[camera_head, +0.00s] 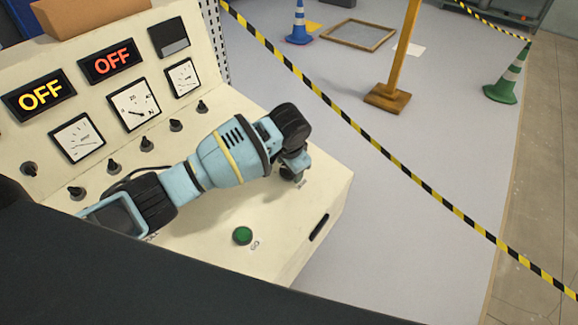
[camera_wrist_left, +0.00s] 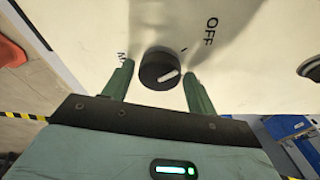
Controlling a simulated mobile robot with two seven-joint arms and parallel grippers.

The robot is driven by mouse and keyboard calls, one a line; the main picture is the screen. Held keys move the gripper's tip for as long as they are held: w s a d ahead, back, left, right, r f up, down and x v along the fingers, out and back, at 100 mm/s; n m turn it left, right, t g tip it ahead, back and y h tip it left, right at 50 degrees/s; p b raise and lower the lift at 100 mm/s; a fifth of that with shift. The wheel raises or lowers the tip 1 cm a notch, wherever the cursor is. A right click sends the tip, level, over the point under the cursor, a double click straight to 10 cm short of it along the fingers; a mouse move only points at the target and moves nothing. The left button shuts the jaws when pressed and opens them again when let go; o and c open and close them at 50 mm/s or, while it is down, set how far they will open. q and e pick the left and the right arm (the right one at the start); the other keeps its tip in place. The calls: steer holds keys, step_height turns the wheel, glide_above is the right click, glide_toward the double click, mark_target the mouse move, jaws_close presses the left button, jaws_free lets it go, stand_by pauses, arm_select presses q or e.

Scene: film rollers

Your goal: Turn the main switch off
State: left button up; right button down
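The cream control panel (camera_head: 262,262) carries a black round switch knob (camera_wrist_left: 152,62) with a white pointer line. In the wrist view, "OFF" is printed to its upper right beside a tick mark, and a partly hidden "M" label is at its left. The pointer line points right and slightly up. My left gripper (camera_head: 292,174) is at the panel's right end, over the switch, which it largely hides in the head view. Its two green fingers (camera_wrist_left: 157,76) are apart, one on each side of the knob, with small gaps. My right gripper is not in view.
Two lit signs reading OFF, one yellow (camera_head: 40,96) and one red (camera_head: 110,62), are on the upright panel above gauges and several small knobs. A green button (camera_head: 242,235) sits near the front edge. Yellow-black tape (camera_head: 400,179) crosses beyond the panel.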

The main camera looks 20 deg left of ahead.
mark_target(289, 176)
arm_select(q)
steer(key=shift+o, duration=0.9)
steer(key=shift+v, duration=3.9)
